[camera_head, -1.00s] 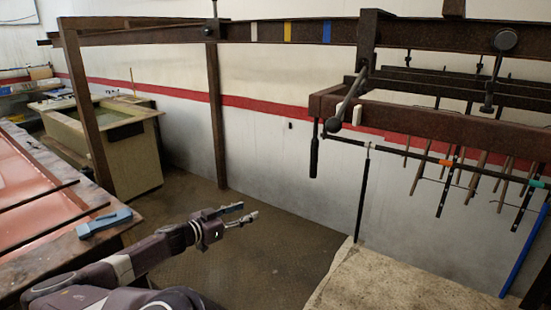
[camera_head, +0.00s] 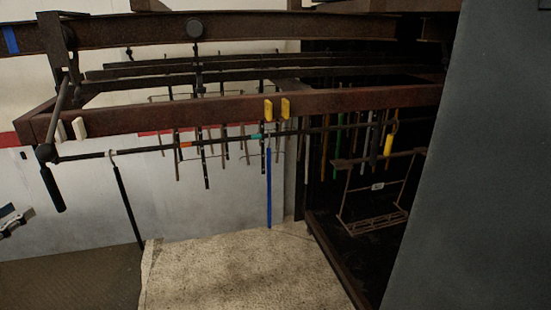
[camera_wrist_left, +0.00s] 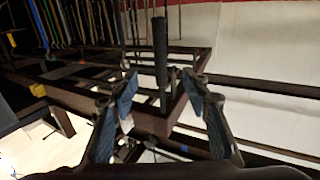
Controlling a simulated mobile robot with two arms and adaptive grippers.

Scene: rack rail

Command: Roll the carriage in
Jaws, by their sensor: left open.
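The carriage, a rusty brown frame (camera_head: 190,113), hangs by rollers, one at a round dark wheel (camera_head: 194,28), below the overhead rail (camera_head: 110,37). Thin rods and bars hang under it. At its left end a bent lever ends in a black grip (camera_head: 53,188). My left gripper (camera_head: 12,218) is at the left edge of the head view, partly cut off, left of and below the grip and apart from it. In the left wrist view my left gripper (camera_wrist_left: 159,97) is open with blue pads; a dark upright grip (camera_wrist_left: 160,50) appears between and beyond its fingers. My right gripper is not in view.
A dark booth opening (camera_head: 350,60) is at the right, with hanging tools and a wire rack (camera_head: 374,210). A grey panel (camera_head: 475,180) blocks the far right. A pale mat (camera_head: 235,270) lies on the floor below the carriage. Dark floor (camera_head: 75,280) at lower left is clear.

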